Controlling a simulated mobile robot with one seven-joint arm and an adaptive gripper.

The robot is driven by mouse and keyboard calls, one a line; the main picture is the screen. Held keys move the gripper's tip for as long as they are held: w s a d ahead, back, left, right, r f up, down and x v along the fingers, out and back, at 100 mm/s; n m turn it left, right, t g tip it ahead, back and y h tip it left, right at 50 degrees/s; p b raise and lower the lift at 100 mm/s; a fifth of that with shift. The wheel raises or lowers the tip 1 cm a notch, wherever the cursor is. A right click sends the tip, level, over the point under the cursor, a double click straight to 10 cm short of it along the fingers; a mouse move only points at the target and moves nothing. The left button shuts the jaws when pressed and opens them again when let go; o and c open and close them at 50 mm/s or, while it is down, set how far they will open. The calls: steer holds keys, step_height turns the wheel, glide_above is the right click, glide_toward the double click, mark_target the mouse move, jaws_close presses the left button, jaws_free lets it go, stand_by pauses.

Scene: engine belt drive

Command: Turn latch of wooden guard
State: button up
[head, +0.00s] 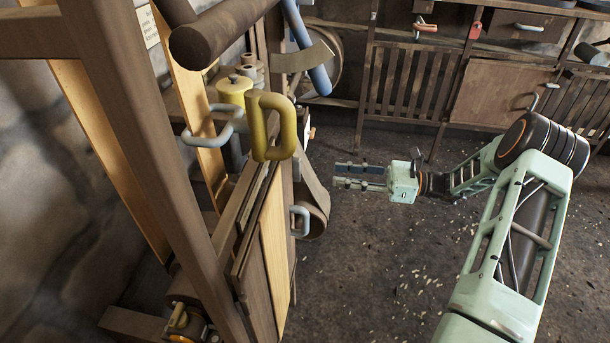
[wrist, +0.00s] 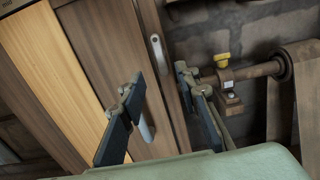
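The wooden guard (head: 274,245) is a panel of dark and pale boards at the left of the head view. It also shows in the wrist view (wrist: 92,40). A grey handle (head: 300,221) stands out from its side; the wrist view shows a grey handle (wrist: 146,126) partly behind my left finger. A small grey elongated piece (wrist: 157,52), which looks like the latch, sits upright near the guard's edge. My gripper (head: 340,175) is open and empty, apart from the guard and to its right. Its two fingers (wrist: 160,78) point towards the guard's edge.
A yellow handle (head: 273,127) and a grey-blue handle (head: 212,125) sit above the guard. A wooden post (head: 165,150) stands in front. In the wrist view a shaft with a yellow cap (wrist: 221,60) lies right of the guard.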

mark_target(295, 170)
steer(key=w+a, duration=0.2)
steer(key=a, duration=0.7)
steer(key=shift+a+b, duration=0.35)
jaws_close()
